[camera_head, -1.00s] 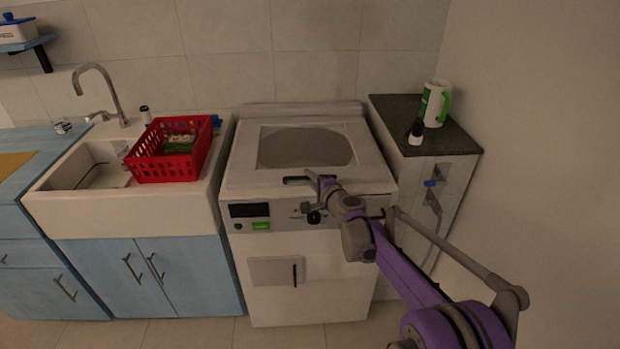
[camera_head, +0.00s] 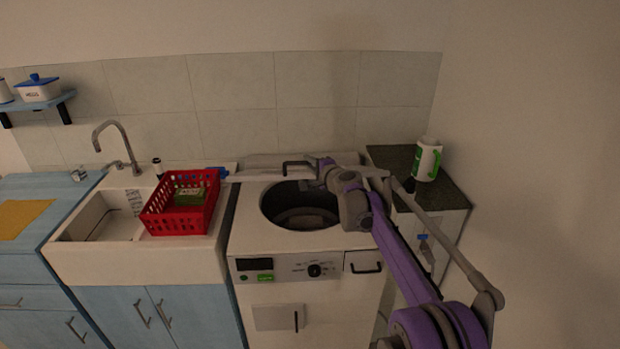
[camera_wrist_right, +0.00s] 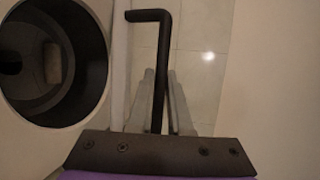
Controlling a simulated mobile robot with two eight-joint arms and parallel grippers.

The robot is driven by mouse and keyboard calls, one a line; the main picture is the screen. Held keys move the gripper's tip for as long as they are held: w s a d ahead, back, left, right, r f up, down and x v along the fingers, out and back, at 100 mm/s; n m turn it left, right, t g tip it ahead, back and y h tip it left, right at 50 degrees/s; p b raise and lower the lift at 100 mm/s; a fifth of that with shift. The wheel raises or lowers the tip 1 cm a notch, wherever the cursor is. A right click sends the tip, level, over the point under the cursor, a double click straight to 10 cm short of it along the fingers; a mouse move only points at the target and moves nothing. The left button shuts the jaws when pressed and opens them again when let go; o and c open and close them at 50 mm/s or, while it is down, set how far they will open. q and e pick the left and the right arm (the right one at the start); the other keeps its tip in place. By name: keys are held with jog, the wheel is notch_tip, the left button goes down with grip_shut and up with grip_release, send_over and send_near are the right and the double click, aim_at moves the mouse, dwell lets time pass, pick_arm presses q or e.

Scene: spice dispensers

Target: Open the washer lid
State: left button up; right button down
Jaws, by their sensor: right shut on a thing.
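The white washer (camera_head: 300,267) stands in the middle of the head view, with its round dark drum opening (camera_head: 297,212) uncovered. Its lid (camera_head: 257,172) is raised at the back and shows nearly edge-on. The lid's black handle (camera_head: 294,164) sticks up toward the left of my right gripper (camera_head: 316,166), which is shut on it. In the right wrist view the black handle (camera_wrist_right: 158,70) runs between the fingers of the right gripper (camera_wrist_right: 160,98), with the drum opening (camera_wrist_right: 52,62) at the left. My left gripper is not in view.
A red basket (camera_head: 181,214) with a green item sits on the sink (camera_head: 88,257) left of the washer. A green and white container (camera_head: 426,160) stands on the dark-topped cabinet (camera_head: 456,194) at the right, close to the wall.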

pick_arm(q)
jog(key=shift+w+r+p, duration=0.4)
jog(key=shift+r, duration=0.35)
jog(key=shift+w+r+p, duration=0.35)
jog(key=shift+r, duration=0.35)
pick_arm(e)
jog(key=w+r+g, duration=0.1)
jog(key=w+r, duration=0.2)
jog(key=r, duration=0.2)
jog(key=shift+w, duration=0.4)
jog(key=shift+m, duration=0.3)
